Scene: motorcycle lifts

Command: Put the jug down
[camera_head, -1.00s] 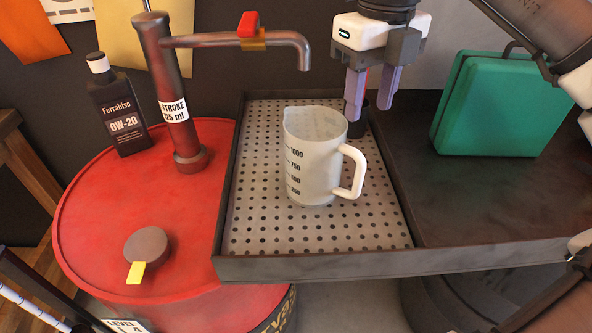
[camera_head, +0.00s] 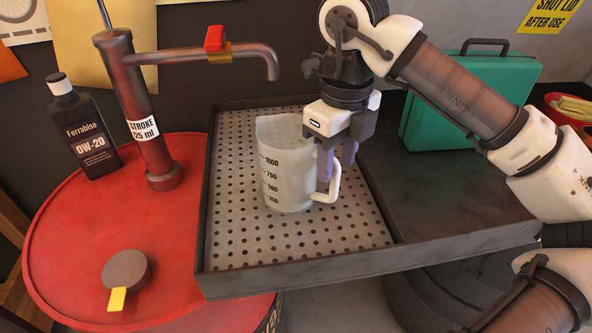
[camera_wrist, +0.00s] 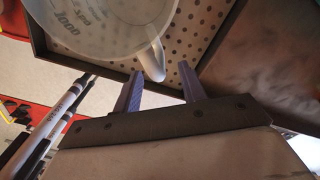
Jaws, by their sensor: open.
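The translucent measuring jug (camera_head: 285,172) stands upright on the perforated tray (camera_head: 232,232) in the head view. Its white handle (camera_head: 333,183) points right, towards my gripper (camera_head: 335,178). My gripper is open, fingers pointing down at the handle. In the wrist view, my gripper's two purple fingers (camera_wrist: 160,88) are spread, with the lower end of the handle (camera_wrist: 154,62) between or just beyond their tips. I cannot tell whether either finger touches it. The jug's body (camera_wrist: 95,25) fills the top of the wrist view.
A red drum (camera_head: 75,225) with a pump (camera_head: 150,120), an oil bottle (camera_head: 85,130) and a dark cap (camera_head: 125,270) stands left. The pump's spout (camera_head: 255,55) reaches over the tray's back. A green case (camera_head: 450,110) stands at the right. The tray's front is clear.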

